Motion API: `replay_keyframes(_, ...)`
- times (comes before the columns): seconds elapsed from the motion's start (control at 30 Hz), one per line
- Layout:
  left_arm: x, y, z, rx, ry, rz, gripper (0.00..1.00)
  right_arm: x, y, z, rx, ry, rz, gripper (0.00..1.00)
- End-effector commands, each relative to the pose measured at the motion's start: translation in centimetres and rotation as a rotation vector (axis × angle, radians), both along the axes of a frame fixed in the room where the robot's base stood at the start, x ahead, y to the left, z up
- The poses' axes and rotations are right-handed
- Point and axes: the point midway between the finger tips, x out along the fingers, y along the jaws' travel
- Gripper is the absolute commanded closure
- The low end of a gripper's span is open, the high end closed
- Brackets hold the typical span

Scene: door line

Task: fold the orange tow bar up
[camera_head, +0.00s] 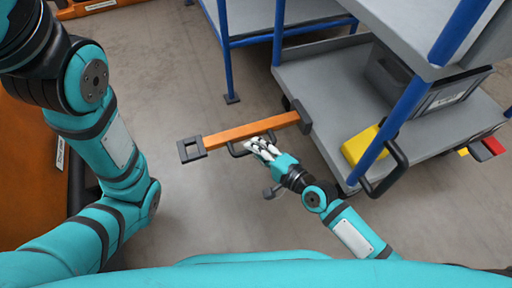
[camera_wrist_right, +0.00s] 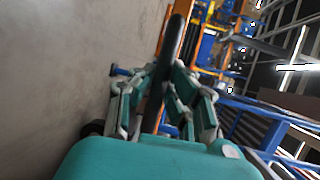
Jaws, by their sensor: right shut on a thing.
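The orange tow bar (camera_head: 250,130) sticks out to the left from its dark mount (camera_head: 302,116) on the grey cart. It ends in a dark square eye (camera_head: 191,149). It looks low and close to level; its exact tilt I cannot tell. A dark loop handle (camera_head: 236,151) is on the bar's near side. My right gripper (camera_head: 256,147) is shut on this handle, beside the bar. In the right wrist view the dark handle (camera_wrist_right: 172,45) runs between the fingers of the gripper (camera_wrist_right: 160,82). My left arm shows at the left, but its gripper is out of the picture.
The cart's lower grey deck (camera_head: 325,80) carries a grey crate (camera_head: 440,100) and a yellow thing (camera_head: 362,145). A blue post (camera_head: 400,120) and a black handle (camera_head: 388,172) stand near my right arm. A blue-legged table (camera_head: 228,60) is behind. Floor left of the bar is clear.

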Motion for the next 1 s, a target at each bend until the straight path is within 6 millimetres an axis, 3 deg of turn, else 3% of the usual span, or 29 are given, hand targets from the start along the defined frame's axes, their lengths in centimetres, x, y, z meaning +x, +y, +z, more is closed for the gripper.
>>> replay_keyframes(0.43,0.0,0.0,-0.1,0.000,0.001,0.000,1.00,-0.1,0.0,0.0,0.007,0.005,0.001,1.00)
replay_keyframes(1.0,0.1,0.0,-0.4,-0.001,0.002,0.001,1.00,0.0,-0.1,2.2,0.126,0.034,0.002,1.00)
